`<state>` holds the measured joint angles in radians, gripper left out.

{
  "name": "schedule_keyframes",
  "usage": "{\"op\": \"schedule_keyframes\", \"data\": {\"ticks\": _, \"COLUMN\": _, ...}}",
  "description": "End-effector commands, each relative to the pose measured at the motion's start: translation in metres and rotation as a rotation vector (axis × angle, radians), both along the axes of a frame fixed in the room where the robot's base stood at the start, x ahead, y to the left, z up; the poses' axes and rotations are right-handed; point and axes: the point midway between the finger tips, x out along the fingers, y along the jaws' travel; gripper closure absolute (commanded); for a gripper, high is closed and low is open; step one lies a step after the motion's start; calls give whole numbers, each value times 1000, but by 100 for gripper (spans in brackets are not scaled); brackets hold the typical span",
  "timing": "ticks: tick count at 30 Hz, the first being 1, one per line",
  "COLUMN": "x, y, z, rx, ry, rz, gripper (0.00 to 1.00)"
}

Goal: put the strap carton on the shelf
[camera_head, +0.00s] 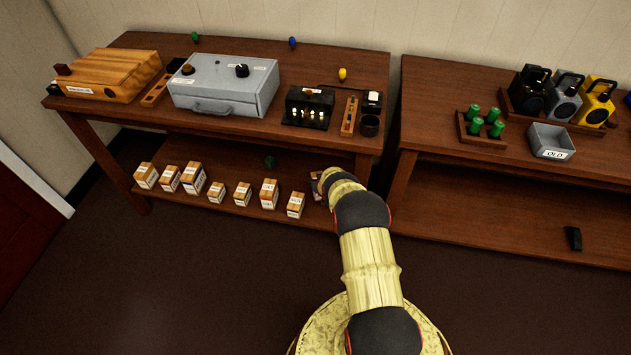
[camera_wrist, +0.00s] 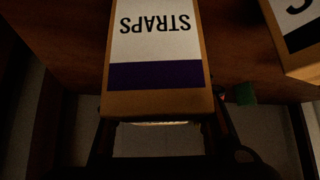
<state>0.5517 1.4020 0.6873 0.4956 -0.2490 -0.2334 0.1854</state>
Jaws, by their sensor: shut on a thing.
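The strap carton (camera_wrist: 155,75), tan with a white label reading STRAPS and a dark purple band, fills the top middle of the wrist view. Its lettering is upside down there. My gripper (camera_wrist: 160,118) is shut on it, with a finger at each side of its near end. In the head view my arm reaches to the right part of the lower shelf (camera_head: 235,172), and the wrist hides most of the gripper and carton. I cannot tell whether the carton touches the shelf.
Several labelled cartons (camera_head: 243,194) stand along the shelf's front edge, left of my arm. One carton (camera_wrist: 298,45) is close beside the held one in the wrist view. A small green object (camera_head: 269,162) lies farther back. The tabletop (camera_head: 330,65) overhangs the shelf.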

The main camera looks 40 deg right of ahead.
Motion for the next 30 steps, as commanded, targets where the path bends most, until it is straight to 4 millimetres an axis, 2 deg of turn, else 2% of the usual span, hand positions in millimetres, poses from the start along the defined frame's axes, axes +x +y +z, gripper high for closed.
{"op": "schedule_keyframes", "data": {"ticks": 8, "x": 1, "y": 0, "z": -1, "rx": 0, "ry": -1, "rz": 0, "gripper": 93}}
{"op": "schedule_keyframes", "data": {"ticks": 9, "x": 0, "y": 0, "z": -2, "rx": 0, "ry": 0, "rz": 0, "gripper": 54}}
{"op": "schedule_keyframes", "data": {"ticks": 18, "x": 0, "y": 0, "z": -1, "rx": 0, "ry": 0, "rz": 0, "gripper": 37}}
{"op": "schedule_keyframes", "data": {"ticks": 30, "x": 1, "y": 0, "z": 3, "rx": 0, "ry": -1, "rz": 0, "gripper": 37}}
